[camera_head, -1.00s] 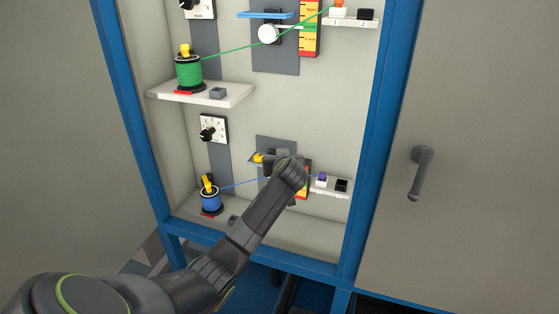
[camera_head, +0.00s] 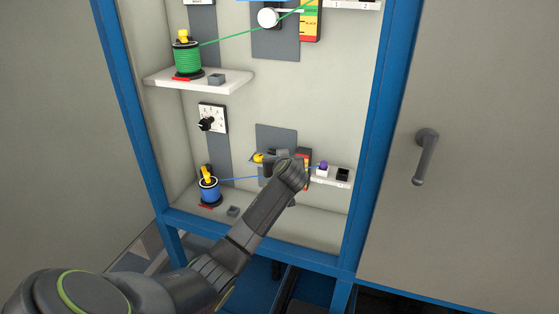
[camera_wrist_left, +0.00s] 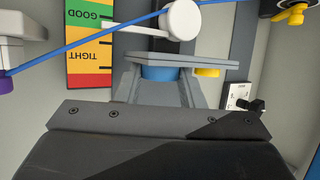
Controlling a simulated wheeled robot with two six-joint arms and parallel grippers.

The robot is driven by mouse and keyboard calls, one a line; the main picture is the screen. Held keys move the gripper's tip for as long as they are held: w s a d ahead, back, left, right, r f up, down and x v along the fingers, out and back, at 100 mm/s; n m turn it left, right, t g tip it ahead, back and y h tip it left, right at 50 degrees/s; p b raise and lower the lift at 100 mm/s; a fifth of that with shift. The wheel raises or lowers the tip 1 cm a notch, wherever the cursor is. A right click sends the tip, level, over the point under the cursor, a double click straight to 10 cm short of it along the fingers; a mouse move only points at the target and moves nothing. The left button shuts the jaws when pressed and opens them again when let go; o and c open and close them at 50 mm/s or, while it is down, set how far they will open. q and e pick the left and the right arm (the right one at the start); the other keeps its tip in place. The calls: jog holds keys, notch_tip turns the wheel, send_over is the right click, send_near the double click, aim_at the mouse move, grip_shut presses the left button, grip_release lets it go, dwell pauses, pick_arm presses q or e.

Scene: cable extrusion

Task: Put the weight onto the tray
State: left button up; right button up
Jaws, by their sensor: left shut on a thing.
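In the head view my left arm reaches into the lower bay, and its gripper (camera_head: 274,160) is at the small tray (camera_head: 253,157), largely hidden by my wrist. In the left wrist view, which looks upside down, the gripper (camera_wrist_left: 158,88) is shut on a blue weight (camera_wrist_left: 159,74) between its fingers. The blue weight lies against the grey tray (camera_wrist_left: 180,60); I cannot tell whether it bears fully on it. A yellow weight (camera_wrist_left: 207,72) is beside it on the tray and also shows in the head view (camera_head: 259,158). My right gripper is not in view.
A blue cable (camera_wrist_left: 100,38) runs past a white roller (camera_wrist_left: 180,20) and a tension gauge (camera_wrist_left: 90,45) close to the gripper. A blue spool (camera_head: 208,189) stands at left, a shelf with a purple button (camera_head: 323,166) at right. Blue frame posts (camera_head: 372,140) bound the bay.

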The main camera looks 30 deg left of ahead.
pick_arm(q)
jog(key=o, duration=1.2)
jog(key=shift+c, duration=0.2)
jog(key=b+v, duration=0.2)
jog(key=v, duration=1.5)
jog(key=shift+s+d, duration=0.15)
jog(key=s+d+r+p, duration=0.1)
jog(key=s+p, duration=0.1)
jog(key=s, duration=0.4)
jog(key=shift+d+r+p, duration=0.15)
jog(key=shift+d+p, duration=0.05)
jog(key=shift+p, duration=0.1)
